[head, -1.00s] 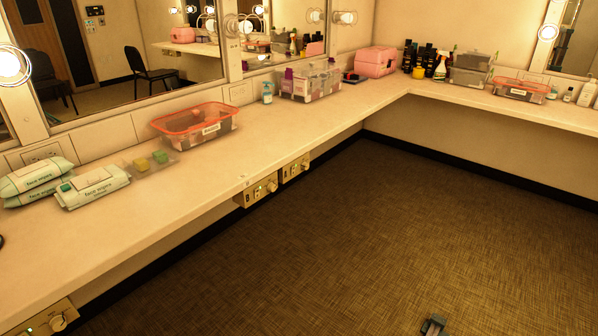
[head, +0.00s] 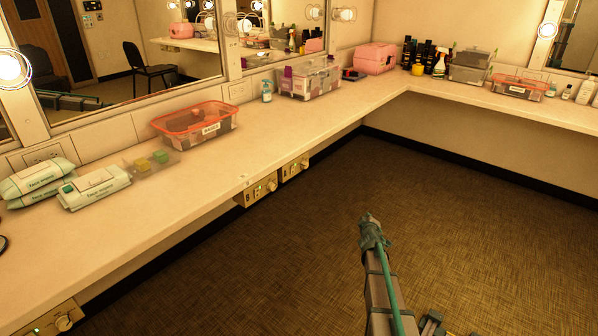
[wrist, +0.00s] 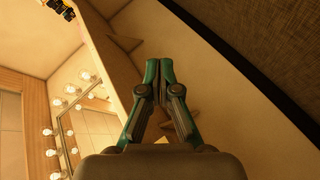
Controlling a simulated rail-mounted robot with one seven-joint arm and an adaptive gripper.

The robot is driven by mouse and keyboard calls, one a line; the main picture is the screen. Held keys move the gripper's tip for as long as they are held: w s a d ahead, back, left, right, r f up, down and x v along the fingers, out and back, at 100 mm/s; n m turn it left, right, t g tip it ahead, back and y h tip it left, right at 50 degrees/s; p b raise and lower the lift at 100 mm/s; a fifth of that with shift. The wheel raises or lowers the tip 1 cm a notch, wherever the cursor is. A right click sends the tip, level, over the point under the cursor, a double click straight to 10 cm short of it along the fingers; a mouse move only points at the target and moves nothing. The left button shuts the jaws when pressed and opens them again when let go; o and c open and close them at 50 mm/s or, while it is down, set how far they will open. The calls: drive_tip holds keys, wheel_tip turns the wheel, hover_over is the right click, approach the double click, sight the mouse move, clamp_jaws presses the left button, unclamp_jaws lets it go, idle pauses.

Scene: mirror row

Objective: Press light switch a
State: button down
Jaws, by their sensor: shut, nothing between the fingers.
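Two small beige switch boxes hang side by side on the front edge of the counter in the head view, a left box (head: 257,191) and a right box (head: 294,168). Each has a round knob; their lettering is too small to read, so I cannot tell which is switch a. A third box (head: 50,320) is cut off at the lower left. My gripper (wrist: 159,70) has its teal and dark fingers together and empty in the wrist view. In the head view my arm stands over the floor, right of and apart from the boxes. No switch shows clearly in the wrist view.
The counter (head: 200,180) carries wipes packs (head: 95,187), an orange-rimmed basket (head: 195,124), a clear bin (head: 308,80) and a pink case (head: 375,59). Mirrors with bulbs line the wall. The carpet (head: 480,210) before the boxes is open.

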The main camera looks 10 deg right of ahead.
sight(293, 168)
drive_tip(key=w+a+r+n+t+y, duration=0.55)
drive_tip(key=w+r+n+y, duration=0.2)
drive_tip(key=r, duration=0.45)
drive_tip(key=s+a+r+n+g+y, duration=0.1)
drive_tip(key=s+a+n+g+y, duration=0.1)
drive_tip(key=a+n+y, duration=0.3)
drive_tip(key=s+a+r+n+g+y, duration=0.1)
drive_tip(key=a+n+g+y, duration=0.1)
drive_tip(key=a+n+y, duration=0.3)
drive_tip(key=shift+s+a+r+n, duration=0.2)
drive_tip(key=shift+s+a+n, duration=0.2)
drive_tip(key=shift+a+n, duration=0.25)
drive_tip(key=shift+a+g, duration=0.1)
drive_tip(key=shift+g, duration=0.15)
drive_tip(key=x, duration=1.4)
drive_tip(key=shift+r, duration=0.1)
